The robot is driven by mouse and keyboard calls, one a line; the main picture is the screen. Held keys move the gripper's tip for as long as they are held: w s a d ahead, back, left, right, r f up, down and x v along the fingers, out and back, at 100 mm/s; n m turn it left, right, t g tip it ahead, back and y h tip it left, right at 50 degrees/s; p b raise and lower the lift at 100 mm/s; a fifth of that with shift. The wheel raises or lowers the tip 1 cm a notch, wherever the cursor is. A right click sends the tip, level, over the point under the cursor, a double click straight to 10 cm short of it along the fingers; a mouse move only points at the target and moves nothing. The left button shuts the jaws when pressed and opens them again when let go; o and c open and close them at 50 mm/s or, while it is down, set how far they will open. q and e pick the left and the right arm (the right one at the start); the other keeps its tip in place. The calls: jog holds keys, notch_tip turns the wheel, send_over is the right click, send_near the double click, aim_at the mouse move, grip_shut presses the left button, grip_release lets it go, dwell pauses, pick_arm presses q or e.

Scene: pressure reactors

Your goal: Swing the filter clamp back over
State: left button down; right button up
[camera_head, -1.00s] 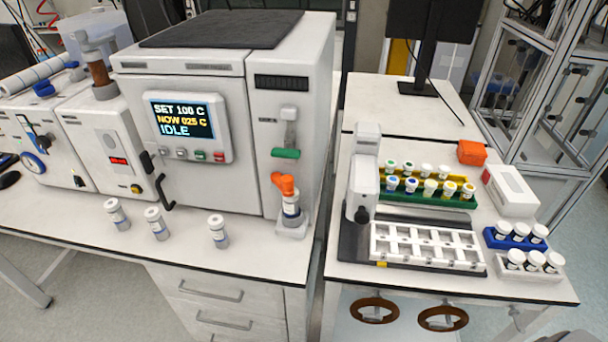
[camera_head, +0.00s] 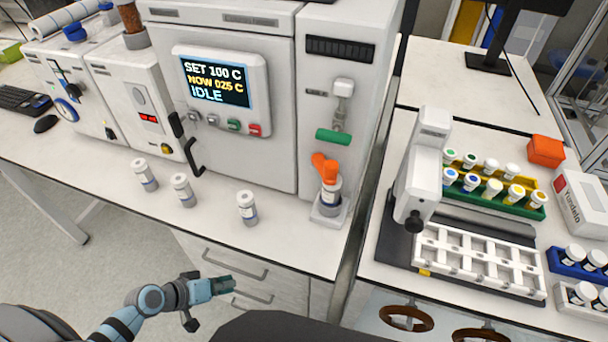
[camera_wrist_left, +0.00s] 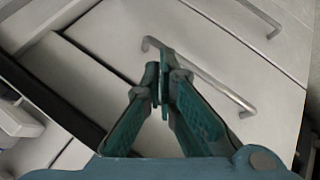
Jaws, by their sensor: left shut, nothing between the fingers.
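An orange clamp-like piece (camera_head: 325,168) sits on top of a vial (camera_head: 329,189) in a small white stand (camera_head: 326,214). The stand is at the front right corner of the left bench, below a green lever (camera_head: 333,136) on the reactor's side column. The orange piece is tilted up to the left. My left gripper (camera_head: 232,284) is shut and empty, low in front of the bench drawers, well below and left of the stand. In the left wrist view its fingertips (camera_wrist_left: 158,88) meet before drawer fronts and a handle. My right gripper is not in view.
The reactor's screen (camera_head: 216,80) reads IDLE. Three capped vials stand along the bench front, one of them (camera_head: 247,208) nearest the stand. A gap separates this bench from the right one, which holds a white rack (camera_head: 478,259) and a white device (camera_head: 421,172).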

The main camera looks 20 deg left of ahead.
pick_arm(q)
jog(key=w+d+r+n+t+h, duration=0.1)
jog(key=w+d+r+h, duration=0.15)
jog(key=r, duration=0.75)
jog(key=w+d+r+n+t+h, duration=0.15)
jog(key=r+h, duration=0.25)
jog(key=r, duration=0.7)
jog(key=w+d+r+n+t+h, duration=0.1)
jog(key=w+d+r+h, duration=0.2)
jog(key=r, duration=0.7)
jog(key=b+x, duration=0.1)
jog(key=x, duration=1.2)
jog(key=shift+r, duration=0.15)
jog(key=shift+d, duration=0.15)
